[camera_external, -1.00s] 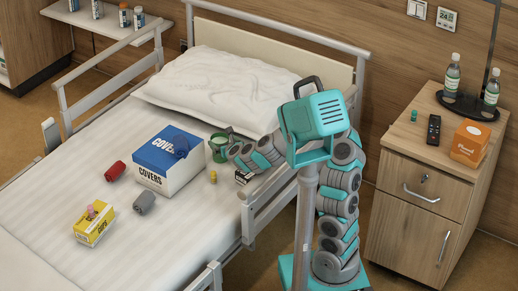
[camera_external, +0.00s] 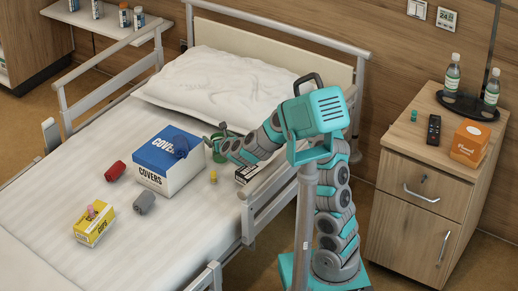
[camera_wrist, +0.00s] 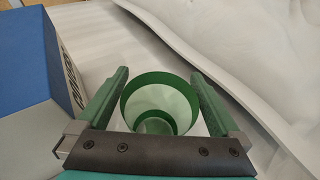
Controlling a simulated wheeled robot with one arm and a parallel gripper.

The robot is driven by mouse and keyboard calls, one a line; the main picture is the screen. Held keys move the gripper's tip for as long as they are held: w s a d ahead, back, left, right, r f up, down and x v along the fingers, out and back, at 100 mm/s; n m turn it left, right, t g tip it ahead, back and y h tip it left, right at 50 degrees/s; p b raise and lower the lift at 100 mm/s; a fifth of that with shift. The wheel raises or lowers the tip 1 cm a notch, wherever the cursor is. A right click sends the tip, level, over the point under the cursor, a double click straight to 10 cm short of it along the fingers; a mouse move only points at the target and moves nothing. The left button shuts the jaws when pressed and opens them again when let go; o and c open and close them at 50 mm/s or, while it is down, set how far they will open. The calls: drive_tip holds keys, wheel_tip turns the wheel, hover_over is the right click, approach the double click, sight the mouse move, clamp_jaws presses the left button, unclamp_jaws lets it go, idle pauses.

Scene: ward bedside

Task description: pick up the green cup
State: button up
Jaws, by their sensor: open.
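The green cup (camera_external: 219,154) stands on the bed beside the blue-and-white covers box, partly hidden by my gripper in the external view. In the wrist view the cup (camera_wrist: 160,84) opens toward the camera, and its inside and rim show. My gripper (camera_wrist: 160,92) is open, with one green finger on each side of the cup. A narrow gap shows between the cup and each finger, and nothing is gripped. In the external view my gripper (camera_external: 212,142) reaches over the bed rail to the cup.
The covers box (camera_external: 165,170) is close to the left of the cup, and a pillow (camera_external: 215,85) lies behind it. A red object (camera_external: 115,171), a grey one (camera_external: 144,202) and a yellow box (camera_external: 94,223) lie farther left. The bed rail (camera_external: 262,213) runs under my arm.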

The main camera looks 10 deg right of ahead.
drive_tip(key=c, duration=1.2)
drive_tip(key=shift+o, duration=0.2)
drive_tip(key=shift+r, duration=0.1)
